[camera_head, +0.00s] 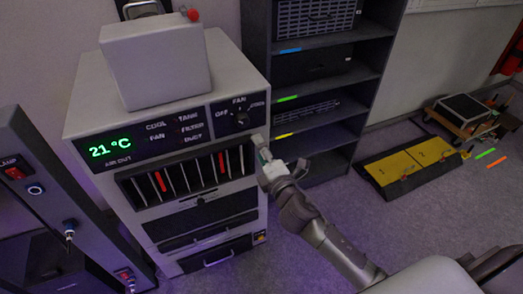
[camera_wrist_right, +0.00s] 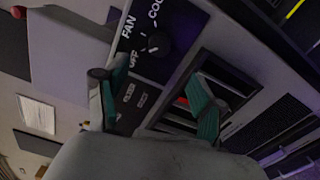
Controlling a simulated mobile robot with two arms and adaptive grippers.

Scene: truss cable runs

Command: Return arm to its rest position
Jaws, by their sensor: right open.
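My right arm comes in from the lower right in the head view. Its gripper (camera_head: 262,152) is in front of the right edge of the air unit (camera_head: 90,108), below the fan knob (camera_head: 241,118). Whether it touches the unit cannot be told. In the right wrist view the two green-padded fingers (camera_wrist_right: 155,100) are spread with nothing between them. The fan knob also shows there (camera_wrist_right: 157,43), beyond the fingers. The knob's setting is too small to read surely. My left gripper is not in view.
The air unit has a row of slots (camera_head: 187,175) with red strips and drawers below. A dark shelf rack (camera_head: 255,50) stands close behind and right of the arm. A dark panel (camera_head: 40,165) is at left. Open floor lies between.

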